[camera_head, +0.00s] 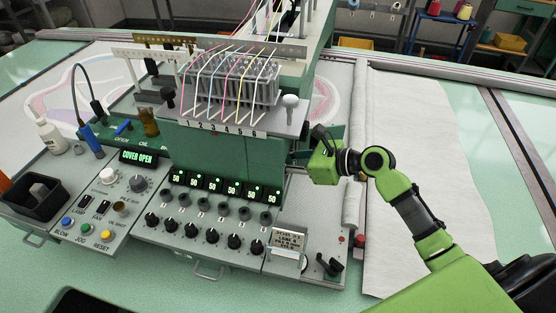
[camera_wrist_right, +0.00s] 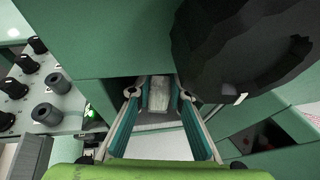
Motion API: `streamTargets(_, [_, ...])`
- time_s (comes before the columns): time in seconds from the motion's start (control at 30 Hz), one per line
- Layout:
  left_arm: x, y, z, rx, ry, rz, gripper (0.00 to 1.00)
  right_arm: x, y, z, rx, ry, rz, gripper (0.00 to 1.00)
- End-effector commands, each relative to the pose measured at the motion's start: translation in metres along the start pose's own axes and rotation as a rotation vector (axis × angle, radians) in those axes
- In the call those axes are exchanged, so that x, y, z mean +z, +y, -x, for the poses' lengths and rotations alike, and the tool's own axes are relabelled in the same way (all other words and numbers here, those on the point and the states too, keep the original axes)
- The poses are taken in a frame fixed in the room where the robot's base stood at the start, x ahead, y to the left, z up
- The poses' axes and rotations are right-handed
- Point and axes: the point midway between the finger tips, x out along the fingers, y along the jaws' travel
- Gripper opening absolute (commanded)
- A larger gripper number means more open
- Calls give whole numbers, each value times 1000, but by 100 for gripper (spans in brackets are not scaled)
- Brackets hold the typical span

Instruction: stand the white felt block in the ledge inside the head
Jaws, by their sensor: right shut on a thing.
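The white felt block (camera_wrist_right: 159,97) shows as a pale grey-white piece between the fingertips of my right gripper (camera_wrist_right: 156,90) in the right wrist view. The gripper is shut on it, at a dark opening in the green head (camera_wrist_right: 95,35). The ledge inside cannot be made out clearly. In the head view the right gripper (camera_head: 312,157) is at the right side of the green machine head (camera_head: 225,152), and the block is hidden there. My left gripper is not in view.
The control panel (camera_head: 205,225) with knobs and displays fills the front. A round dark part (camera_wrist_right: 245,50) hangs close to the right gripper in the wrist view. A black bin (camera_head: 40,198), a white bottle (camera_head: 52,137) and a blue tool (camera_head: 90,140) are at the left.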

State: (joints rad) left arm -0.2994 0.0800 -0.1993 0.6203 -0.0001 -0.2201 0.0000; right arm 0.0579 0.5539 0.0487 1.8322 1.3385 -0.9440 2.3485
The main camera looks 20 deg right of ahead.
Motion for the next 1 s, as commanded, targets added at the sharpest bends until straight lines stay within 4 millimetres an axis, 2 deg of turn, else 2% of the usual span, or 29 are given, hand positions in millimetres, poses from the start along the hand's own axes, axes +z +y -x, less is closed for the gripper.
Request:
streamTargets(0.37, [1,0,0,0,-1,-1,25,-7,0,-3,0,0,-1,4])
streamTargets(0.4, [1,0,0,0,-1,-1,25,-7,0,-3,0,-1,0,23])
streamTargets(0.47, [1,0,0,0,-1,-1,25,-7,0,-3,0,-1,0,38])
streamTargets(0.83, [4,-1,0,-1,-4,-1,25,-8,1,-2,2,1,-1,38])
streamTargets(1.0, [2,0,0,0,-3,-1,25,-9,0,16,1,3,-1,38])
